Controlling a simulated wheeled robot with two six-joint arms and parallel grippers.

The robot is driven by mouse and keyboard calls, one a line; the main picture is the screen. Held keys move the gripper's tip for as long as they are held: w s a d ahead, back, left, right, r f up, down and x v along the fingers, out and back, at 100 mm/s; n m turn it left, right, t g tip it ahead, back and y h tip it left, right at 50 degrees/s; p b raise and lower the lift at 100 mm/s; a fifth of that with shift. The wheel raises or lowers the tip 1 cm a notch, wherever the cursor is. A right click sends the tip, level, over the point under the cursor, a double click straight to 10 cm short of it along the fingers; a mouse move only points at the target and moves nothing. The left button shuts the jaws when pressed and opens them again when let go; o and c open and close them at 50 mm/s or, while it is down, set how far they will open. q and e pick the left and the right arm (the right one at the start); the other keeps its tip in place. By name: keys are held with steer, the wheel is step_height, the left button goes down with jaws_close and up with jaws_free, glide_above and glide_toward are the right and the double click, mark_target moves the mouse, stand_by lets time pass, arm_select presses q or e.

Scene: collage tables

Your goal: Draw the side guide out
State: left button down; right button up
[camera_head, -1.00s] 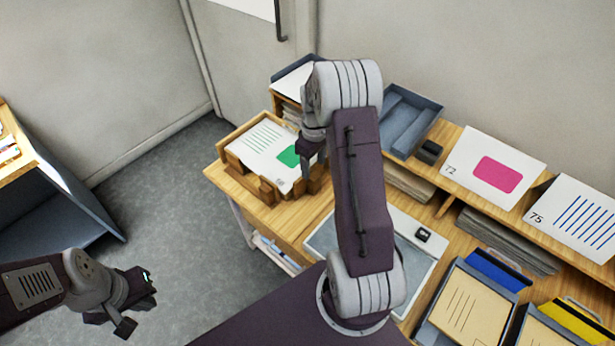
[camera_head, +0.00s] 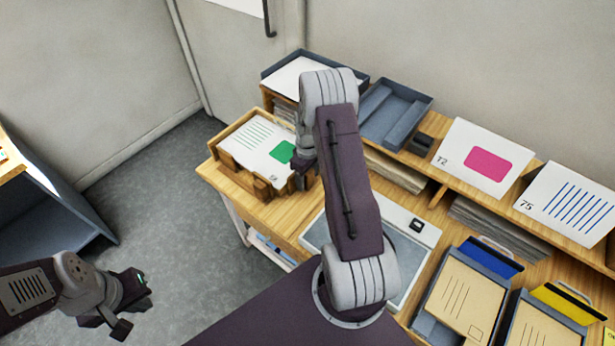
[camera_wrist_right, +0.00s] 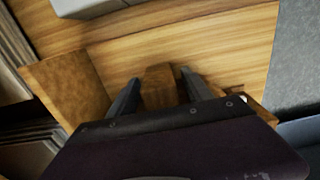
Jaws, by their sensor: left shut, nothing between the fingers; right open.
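A wooden paper tray (camera_head: 227,138) holds white sheets with a green patch (camera_head: 283,151) at the left end of the table. My right gripper (camera_head: 304,176) is at the tray's right side, its fingers mostly hidden by my arm. In the right wrist view my right gripper (camera_wrist_right: 160,88) is open, with one finger on each side of a brown wooden block (camera_wrist_right: 158,84), which looks like the side guide's grip. I cannot tell whether the fingers touch it. My left gripper (camera_head: 134,308) is shut and empty, above the floor at lower left.
A grey tray (camera_head: 397,112) and a small dark block (camera_head: 421,144) stand on the raised shelf behind. Folder holders (camera_head: 465,295) stand further right. Floor (camera_head: 150,190) is clear at left.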

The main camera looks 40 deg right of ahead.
jaws_close()
stand_by(1.3)
